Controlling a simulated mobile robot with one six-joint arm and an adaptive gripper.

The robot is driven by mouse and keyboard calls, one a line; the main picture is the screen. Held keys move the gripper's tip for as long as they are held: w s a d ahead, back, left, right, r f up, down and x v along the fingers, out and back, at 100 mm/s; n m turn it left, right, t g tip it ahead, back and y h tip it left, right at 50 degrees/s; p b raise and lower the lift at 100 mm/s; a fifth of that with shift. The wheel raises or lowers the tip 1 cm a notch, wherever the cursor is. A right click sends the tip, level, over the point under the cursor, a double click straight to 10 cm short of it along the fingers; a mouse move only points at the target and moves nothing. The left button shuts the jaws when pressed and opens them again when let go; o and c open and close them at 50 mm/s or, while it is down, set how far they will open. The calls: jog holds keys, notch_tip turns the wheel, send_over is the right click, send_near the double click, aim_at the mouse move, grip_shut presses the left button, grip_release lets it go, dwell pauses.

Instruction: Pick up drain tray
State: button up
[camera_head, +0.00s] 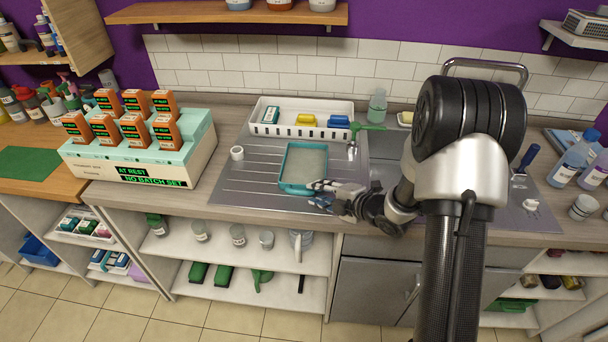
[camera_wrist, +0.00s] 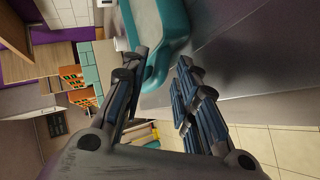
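The drain tray is a shallow teal tray with a grey inside (camera_head: 283,166), lying on the ribbed metal drainboard left of the tap. My gripper (camera_head: 318,190) is at the tray's near right corner in the head view. In the wrist view the teal rim of the tray (camera_wrist: 165,58) reaches in between my two fingers (camera_wrist: 163,70). The fingers are spread, with a gap between them. I cannot tell whether either finger touches the rim. The tray's near right corner is partly hidden by my gripper in the head view.
A white slotted bin (camera_head: 300,131) with small coloured items stands behind the tray. A green-handled tap (camera_head: 362,132) is close on the right. A small white cup (camera_head: 237,153) stands to the left. A display box with orange packs (camera_head: 140,155) is further left.

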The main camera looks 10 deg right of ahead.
jog(key=shift+x, duration=1.05)
jog(key=shift+d, duration=0.1)
jog(key=shift+c, duration=0.6)
grip_shut()
